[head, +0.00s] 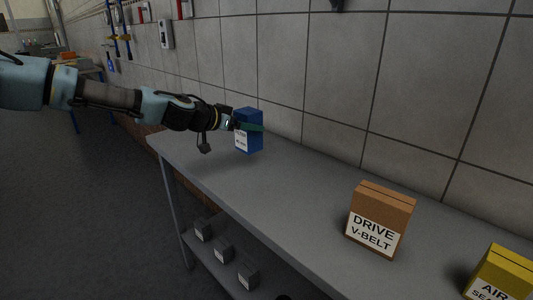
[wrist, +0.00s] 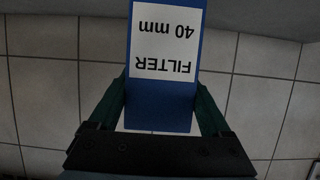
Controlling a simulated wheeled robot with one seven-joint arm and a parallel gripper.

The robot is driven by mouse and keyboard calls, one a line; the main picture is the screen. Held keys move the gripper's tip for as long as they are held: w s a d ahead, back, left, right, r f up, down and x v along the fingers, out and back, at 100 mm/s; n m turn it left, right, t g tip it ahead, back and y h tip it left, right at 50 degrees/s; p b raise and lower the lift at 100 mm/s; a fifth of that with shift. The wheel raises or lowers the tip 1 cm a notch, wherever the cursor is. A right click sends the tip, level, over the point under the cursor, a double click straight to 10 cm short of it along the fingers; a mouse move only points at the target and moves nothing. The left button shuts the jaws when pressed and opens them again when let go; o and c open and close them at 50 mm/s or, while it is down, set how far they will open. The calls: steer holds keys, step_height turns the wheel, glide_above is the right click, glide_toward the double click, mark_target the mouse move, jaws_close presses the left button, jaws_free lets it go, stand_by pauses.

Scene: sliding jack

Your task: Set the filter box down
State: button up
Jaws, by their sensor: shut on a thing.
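The filter box (head: 249,128) is blue with a white label, at the far part of the grey bench (head: 225,185) in the head view. In the wrist view the filter box (wrist: 164,110) shows its label "FILTER 40 mm" upside down. My gripper (head: 250,127) is shut on it, with one green finger on each side; both fingers of my gripper (wrist: 163,100) also show in the wrist view. The box looks upright. Its bottom is at or just above the bench top; I cannot tell whether it touches.
A brown "DRIVE V-BELT" box (head: 381,218) and a yellow box (head: 500,275) stand on the nearer right part of the bench. A tiled wall (head: 330,75) runs behind it. Small grey boxes (head: 223,250) sit on the lower shelf. The bench between blue and brown boxes is clear.

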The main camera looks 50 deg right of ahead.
mark_target(249, 145)
steer(key=shift+f+p, duration=0.8)
steer(key=shift+f, duration=2.6)
steer(key=shift+f, duration=0.15)
steer(key=o, duration=1.5)
steer(key=shift+c, duration=0.2)
steer(key=b+v, duration=0.4)
steer(key=v, duration=0.8)
steer(key=shift+s, duration=0.1)
